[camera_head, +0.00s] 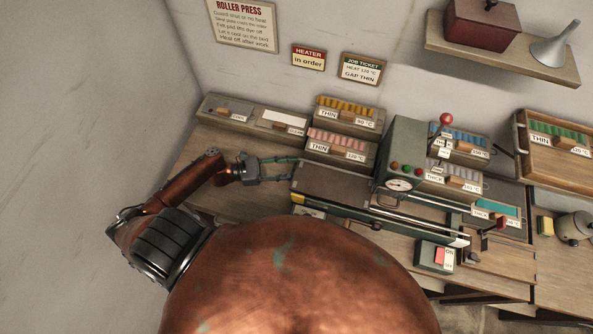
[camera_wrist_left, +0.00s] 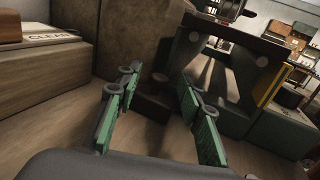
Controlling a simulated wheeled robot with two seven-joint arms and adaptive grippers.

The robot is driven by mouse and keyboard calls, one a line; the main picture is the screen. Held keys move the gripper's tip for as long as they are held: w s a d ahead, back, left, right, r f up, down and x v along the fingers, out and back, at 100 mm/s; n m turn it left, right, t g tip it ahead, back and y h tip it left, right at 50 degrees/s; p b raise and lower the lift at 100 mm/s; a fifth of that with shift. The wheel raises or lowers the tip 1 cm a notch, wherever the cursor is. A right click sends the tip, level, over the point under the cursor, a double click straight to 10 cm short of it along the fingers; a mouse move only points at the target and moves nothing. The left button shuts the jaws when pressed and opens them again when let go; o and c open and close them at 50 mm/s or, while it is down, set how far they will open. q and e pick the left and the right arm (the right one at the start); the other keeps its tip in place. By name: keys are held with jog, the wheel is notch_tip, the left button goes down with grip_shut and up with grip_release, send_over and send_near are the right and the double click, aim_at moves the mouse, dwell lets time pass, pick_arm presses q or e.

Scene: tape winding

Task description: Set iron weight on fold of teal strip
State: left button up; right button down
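My left gripper (camera_head: 294,169) reaches in from the left, beside the left end of the roller press (camera_head: 333,186). Its two green-lined fingers are apart in the left wrist view (camera_wrist_left: 158,82). A dark block with a small knob (camera_wrist_left: 152,104) shows between and beyond them, with no visible grip on it. It may be the iron weight, but I cannot tell surely. A teal piece (camera_head: 504,207) shows in a labelled tray at the right; whether it is the strip is unclear, and no fold can be made out. My right gripper is out of view.
Trays of coloured pieces (camera_head: 343,117) line the wall. A small box with a red switch (camera_head: 440,256) stands before the press. A wooden board (camera_head: 497,263) lies at right. A shelf (camera_head: 500,57) hangs above. My copper body hides the near bench.

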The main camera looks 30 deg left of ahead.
pick_arm(q)
grip_shut()
dwell(0.6)
